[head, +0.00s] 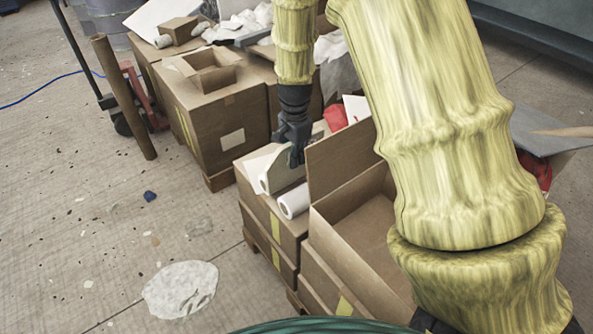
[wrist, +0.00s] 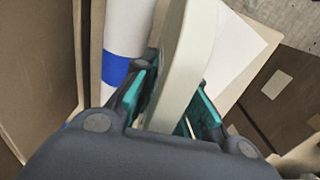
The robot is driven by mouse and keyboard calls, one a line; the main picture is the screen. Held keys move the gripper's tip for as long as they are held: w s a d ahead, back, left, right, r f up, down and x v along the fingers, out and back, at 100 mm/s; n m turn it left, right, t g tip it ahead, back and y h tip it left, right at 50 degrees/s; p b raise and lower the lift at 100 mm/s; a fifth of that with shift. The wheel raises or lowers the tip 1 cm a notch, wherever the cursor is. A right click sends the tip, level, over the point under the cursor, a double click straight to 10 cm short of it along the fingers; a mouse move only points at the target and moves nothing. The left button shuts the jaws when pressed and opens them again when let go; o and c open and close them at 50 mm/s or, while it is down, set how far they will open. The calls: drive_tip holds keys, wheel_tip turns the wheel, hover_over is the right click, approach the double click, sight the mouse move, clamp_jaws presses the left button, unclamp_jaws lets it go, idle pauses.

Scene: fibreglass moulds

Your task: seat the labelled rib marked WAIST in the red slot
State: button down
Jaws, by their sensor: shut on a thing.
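My gripper (head: 296,153) points down over the cardboard boxes in the middle of the head view. It is shut on a pale, flat, cream-coloured rib (head: 282,172). In the wrist view the rib (wrist: 186,60) stands on edge between the teal-lined fingers of my gripper (wrist: 178,100). No label can be read on the rib, so I cannot tell whether it says WAIST. I cannot tell whether the rib still touches the box top beneath it. No red slot shows in either view.
A white roll (head: 294,201) lies beside the rib; its blue band (wrist: 116,69) shows in the wrist view. An open carton (head: 335,226) with a raised flap stands just right. More cartons (head: 215,120) and a brown post (head: 122,97) stand left. The floor at left is mostly free, with debris.

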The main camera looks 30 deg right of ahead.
sight(295, 170)
drive_tip(key=shift+f+b, duration=0.35)
drive_tip(key=shift+f, duration=2.4)
drive_tip(key=shift+f, duration=0.15)
drive_tip(key=c, duration=1.4)
unclamp_jaws()
drive_tip(key=shift+c, duration=0.2)
wheel_tip(295, 170, up, 11)
drive_tip(key=shift+r+p, duration=0.2)
drive_tip(key=shift+p, duration=0.7)
drive_tip(key=shift+o, duration=0.4)
drive_tip(key=shift+r, duration=0.4)
drive_tip(key=shift+a, duration=0.15)
